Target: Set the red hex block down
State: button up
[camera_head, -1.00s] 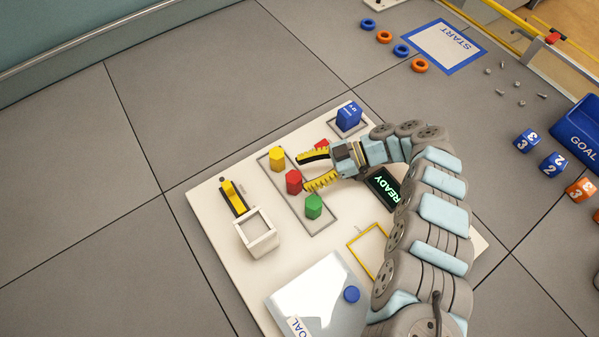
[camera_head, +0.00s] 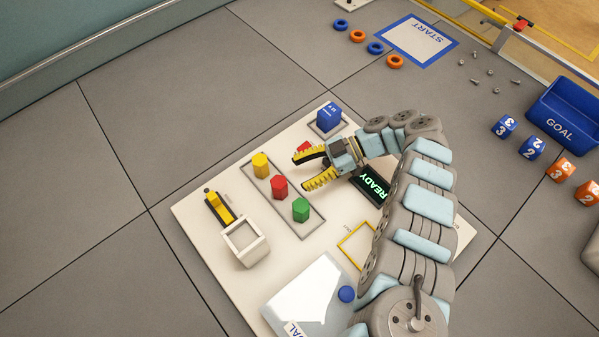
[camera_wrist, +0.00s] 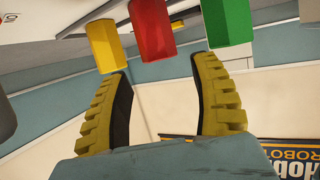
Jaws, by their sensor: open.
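The red hex block (camera_head: 279,187) stands upright on the white board inside a grey outlined rectangle. It is between the yellow block (camera_head: 260,166) and the green block (camera_head: 301,209). My gripper (camera_head: 300,172) is open and empty to the right of the red block, with a gap between fingertips and block. In the wrist view the red block (camera_wrist: 153,30) shows beyond the spread fingertips (camera_wrist: 163,68), with the yellow block (camera_wrist: 105,45) on its left and the green block (camera_wrist: 226,22) on its right.
A blue block (camera_head: 329,116) stands at the board's far corner. A small red item (camera_head: 304,147) is partly hidden behind my upper finger. A white open box (camera_head: 245,242), a yellow-black tool (camera_head: 219,206) and a READY display (camera_head: 370,186) are also on the board.

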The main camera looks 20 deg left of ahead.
jog(key=shift+w+d+r, duration=0.25)
jog(key=shift+w+r, duration=0.05)
dwell(0.5)
